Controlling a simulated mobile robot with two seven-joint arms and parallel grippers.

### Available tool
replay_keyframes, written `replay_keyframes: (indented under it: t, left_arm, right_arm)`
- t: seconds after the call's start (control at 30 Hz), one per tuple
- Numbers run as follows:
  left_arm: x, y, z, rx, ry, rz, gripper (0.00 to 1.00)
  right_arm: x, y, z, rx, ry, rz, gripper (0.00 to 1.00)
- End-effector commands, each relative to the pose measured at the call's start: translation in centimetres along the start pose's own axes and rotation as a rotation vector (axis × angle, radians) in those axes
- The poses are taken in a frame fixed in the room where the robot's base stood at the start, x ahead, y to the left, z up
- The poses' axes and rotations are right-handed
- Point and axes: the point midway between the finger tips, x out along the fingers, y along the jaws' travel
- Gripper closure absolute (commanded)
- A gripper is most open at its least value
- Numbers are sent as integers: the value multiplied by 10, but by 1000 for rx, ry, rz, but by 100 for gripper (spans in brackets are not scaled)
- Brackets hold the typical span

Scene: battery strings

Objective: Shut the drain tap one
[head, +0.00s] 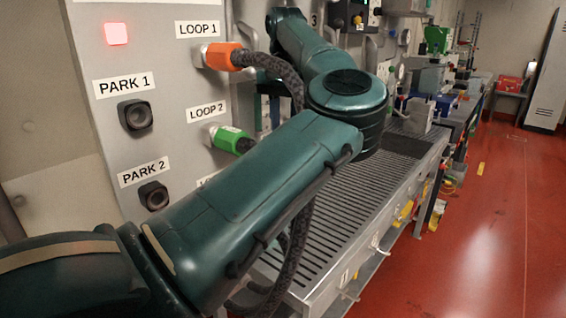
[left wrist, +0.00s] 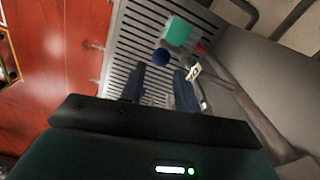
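My left arm (head: 262,185) crosses the head view from the lower left, and its gripper is hidden there. In the left wrist view my left gripper (left wrist: 160,78) has its two dark fingers apart with nothing between them. A round dark blue knob (left wrist: 161,57) shows just beyond the fingertips, beside a teal-green block (left wrist: 177,32). A small white tag (left wrist: 194,72) is next to the right finger, its text too blurred to read. I cannot tell which part is drain tap one or how its handle is set. My right gripper is not in view.
A slotted metal bench (head: 335,215) runs below the panel (head: 105,60). The panel carries an orange LOOP 1 connector (head: 218,56), a green LOOP 2 connector (head: 230,138) and PARK sockets (head: 135,116). Dark braided hoses hang near my arm. The red floor (head: 490,230) at right is open.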

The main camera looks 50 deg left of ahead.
Motion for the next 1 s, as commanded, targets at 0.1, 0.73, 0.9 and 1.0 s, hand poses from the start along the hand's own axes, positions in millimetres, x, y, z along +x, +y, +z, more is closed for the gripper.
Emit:
replay_keyframes:
  t: [0.1,0.73,0.9,1.0]
  left_arm:
    - [28,0,0,-2,-3,-1,68]
    - [99,-2,0,-1,0,-3,68]
    - [98,-2,0,0,0,-4,68]
    - [98,-2,0,0,0,-4,77]
  right_arm:
    - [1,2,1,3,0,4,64]
    - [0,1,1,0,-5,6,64]
    - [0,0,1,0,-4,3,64]
    - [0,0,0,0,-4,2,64]
